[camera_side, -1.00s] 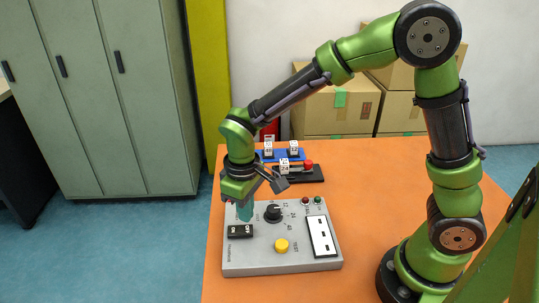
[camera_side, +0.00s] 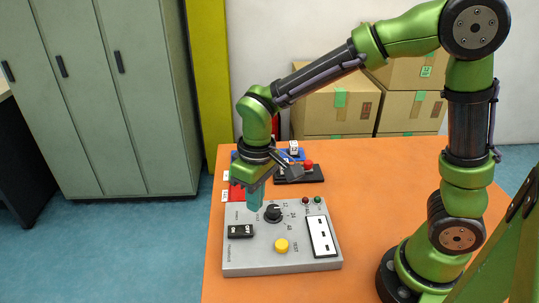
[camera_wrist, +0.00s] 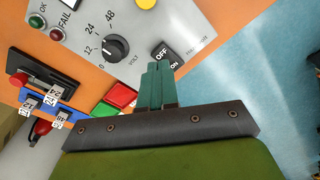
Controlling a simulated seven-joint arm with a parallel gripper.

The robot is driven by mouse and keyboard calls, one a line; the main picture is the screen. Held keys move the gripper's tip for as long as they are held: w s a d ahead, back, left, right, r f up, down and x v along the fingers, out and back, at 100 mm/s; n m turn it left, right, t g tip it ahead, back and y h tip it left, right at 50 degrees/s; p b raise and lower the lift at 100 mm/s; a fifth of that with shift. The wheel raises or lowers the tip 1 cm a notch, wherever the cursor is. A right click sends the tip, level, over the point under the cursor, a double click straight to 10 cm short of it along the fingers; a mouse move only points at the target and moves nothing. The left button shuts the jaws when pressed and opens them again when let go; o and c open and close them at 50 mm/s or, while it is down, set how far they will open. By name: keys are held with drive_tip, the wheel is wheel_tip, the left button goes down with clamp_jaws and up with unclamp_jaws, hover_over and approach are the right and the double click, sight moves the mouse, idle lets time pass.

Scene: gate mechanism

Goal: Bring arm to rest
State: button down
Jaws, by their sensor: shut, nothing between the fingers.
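My gripper (camera_side: 255,196) has teal fingers pressed together, with nothing between them. In the side view it hangs above the back left part of the grey control box, clear of its surface. In the wrist view the shut fingers (camera_wrist: 158,72) point toward the box near the black OFF/ON switch (camera_wrist: 167,55). That switch (camera_side: 240,231) sits at the box's left. The box (camera_side: 262,262) also carries a black dial (camera_side: 273,213), a yellow TEST button (camera_side: 281,245) and a white panel with black slots (camera_side: 321,236).
Behind the box on the orange table (camera_side: 370,190) stand a black base with a red knob (camera_side: 308,164) and a blue block with white number tags (camera_wrist: 62,116). Red and green pads (camera_wrist: 120,96) lie nearby. Cardboard boxes (camera_side: 330,110) stand behind the table. The table right of the box is clear.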

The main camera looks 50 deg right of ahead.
drive_tip(key=s+d+r+m+t+y, duration=0.1)
drive_tip(key=s+d+r+m+t, duration=0.4)
drive_tip(key=s+d+r+t, duration=0.2)
drive_tip(key=s+d+r, duration=0.2)
drive_tip(key=s+r, duration=0.1)
drive_tip(key=r, duration=0.1)
drive_tip(key=shift+d+r+m, duration=0.35)
drive_tip(key=shift+r+m, duration=0.05)
drive_tip(key=shift+a, duration=0.1)
drive_tip(key=w+a+f+m+g, duration=0.2)
drive_tip(key=w+a+g, duration=0.1)
drive_tip(key=w+a, duration=0.3)
drive_tip(key=w+a+f+m+g+h, duration=0.1)
drive_tip(key=w+a+f+m+g, duration=0.2)
drive_tip(key=w+a, duration=0.3)
drive_tip(key=shift+w+a+g+h, duration=0.3)
drive_tip(key=shift+w+g, duration=0.3)
drive_tip(key=shift+w, duration=0.5)
